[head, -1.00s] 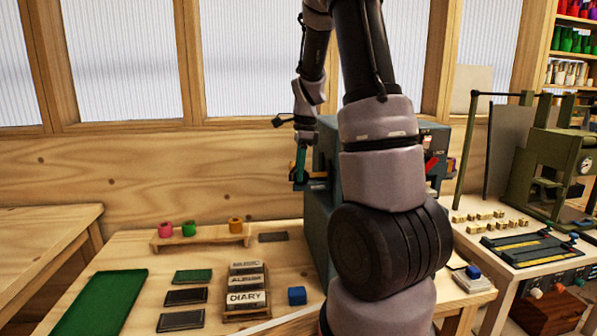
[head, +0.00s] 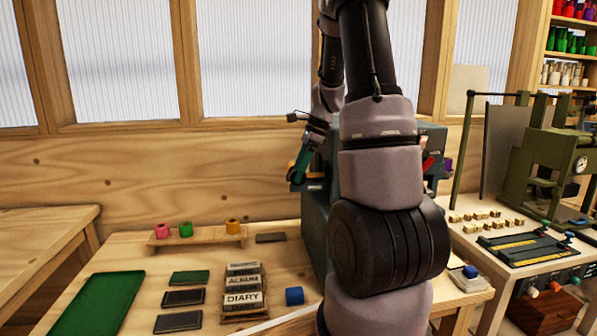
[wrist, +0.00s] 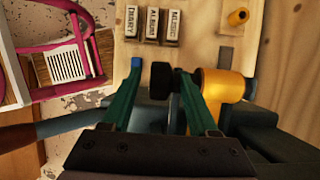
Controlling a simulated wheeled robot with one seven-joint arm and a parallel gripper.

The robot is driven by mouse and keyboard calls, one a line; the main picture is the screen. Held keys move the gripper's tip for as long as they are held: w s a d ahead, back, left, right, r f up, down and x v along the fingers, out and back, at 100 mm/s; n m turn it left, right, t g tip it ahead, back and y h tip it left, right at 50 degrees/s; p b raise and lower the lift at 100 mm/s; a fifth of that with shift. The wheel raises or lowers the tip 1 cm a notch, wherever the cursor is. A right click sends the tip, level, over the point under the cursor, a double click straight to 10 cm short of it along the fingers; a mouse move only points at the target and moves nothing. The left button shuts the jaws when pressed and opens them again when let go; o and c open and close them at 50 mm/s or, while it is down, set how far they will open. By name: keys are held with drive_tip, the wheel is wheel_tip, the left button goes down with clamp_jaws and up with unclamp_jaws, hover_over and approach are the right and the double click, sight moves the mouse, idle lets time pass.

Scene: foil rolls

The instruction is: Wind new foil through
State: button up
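My gripper (wrist: 160,75) has two green fingers held wide apart. A black knob (wrist: 161,84) shows between the fingertips in the wrist view, and I cannot tell whether they touch it. A gold foil roll (wrist: 217,92) is just right of the right finger, by the dark machine. In the head view my gripper (head: 302,165) is tilted at the left side of the teal machine (head: 315,222), partly behind my arm. Pink (head: 162,231), green (head: 186,229) and orange (head: 233,226) rolls stand on a wooden rack (head: 205,240). My arm hides much of the machine.
Title blocks (head: 243,300) including DIARY, dark plates (head: 183,297), a blue cube (head: 294,296) and a green tray (head: 98,303) are on the bench. A green press (head: 550,155) stands at the right.

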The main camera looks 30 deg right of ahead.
drive_tip(key=shift+r, duration=0.1)
drive_tip(key=v, duration=1)
drive_tip(key=shift+d+r, duration=0.2)
drive_tip(key=shift+r, duration=0.05)
drive_tip(key=shift+s, duration=0.1)
drive_tip(key=a+f+h, duration=0.1)
drive_tip(key=f, duration=0.2)
drive_tip(key=a+f+h, duration=0.1)
drive_tip(key=f+h, duration=0.1)
drive_tip(key=f, duration=0.2)
drive_tip(key=w+a+f+g+h, duration=0.1)
drive_tip(key=f, duration=0.2)
drive_tip(key=shift+a+f, duration=0.2)
drive_tip(key=shift+a, duration=0.05)
clamp_jaws()
